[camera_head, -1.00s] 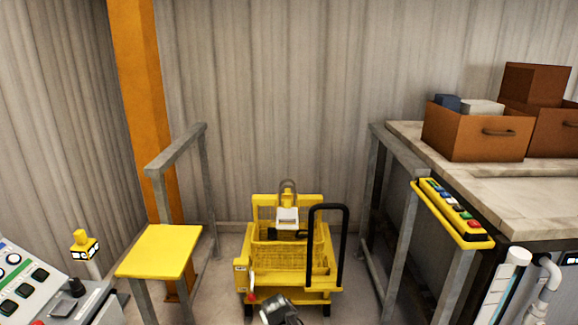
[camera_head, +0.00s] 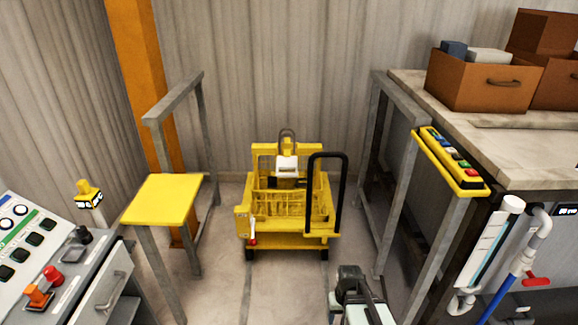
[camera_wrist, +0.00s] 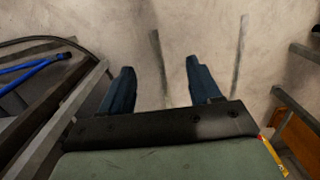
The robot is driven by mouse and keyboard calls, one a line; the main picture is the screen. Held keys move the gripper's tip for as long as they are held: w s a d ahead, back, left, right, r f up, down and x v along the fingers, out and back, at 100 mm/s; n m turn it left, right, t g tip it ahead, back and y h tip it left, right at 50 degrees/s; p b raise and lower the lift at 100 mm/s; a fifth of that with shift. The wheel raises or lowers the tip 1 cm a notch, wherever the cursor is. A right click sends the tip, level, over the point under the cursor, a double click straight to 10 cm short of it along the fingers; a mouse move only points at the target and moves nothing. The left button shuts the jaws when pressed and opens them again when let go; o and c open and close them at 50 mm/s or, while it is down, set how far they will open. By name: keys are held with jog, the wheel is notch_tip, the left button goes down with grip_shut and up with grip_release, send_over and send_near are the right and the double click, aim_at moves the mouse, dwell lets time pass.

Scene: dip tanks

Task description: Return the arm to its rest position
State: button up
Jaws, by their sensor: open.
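My gripper (camera_head: 352,281) is low in the head view, to the right of the yellow cart's front. In the wrist view my gripper (camera_wrist: 160,84) has its two dark blue fingers spread well apart. Nothing is between them, and bare concrete floor shows beyond. The yellow cart (camera_head: 292,241) stands on the floor in the middle of the head view, apart from my gripper. A yellow basket (camera_head: 280,203) sits in it, and a white block with a grey hoop (camera_head: 287,165) is at its back.
A grey frame with a yellow button panel (camera_head: 450,165) and a workbench (camera_head: 520,150) with brown boxes stand on the right. A yellow-topped stand (camera_head: 162,199) and a control console (camera_head: 60,255) are on the left. Floor before the cart is clear.

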jog(key=s+f+g, duration=0.3)
jog(key=s+f, duration=0.5)
jog(key=s, duration=0.5)
jog(key=s+f+g, duration=0.3)
jog(key=s+f, duration=0.6)
jog(key=s, duration=0.5)
jog(key=shift+s+f, duration=0.2)
jog(key=shift+f, duration=0.1)
dwell(1.6)
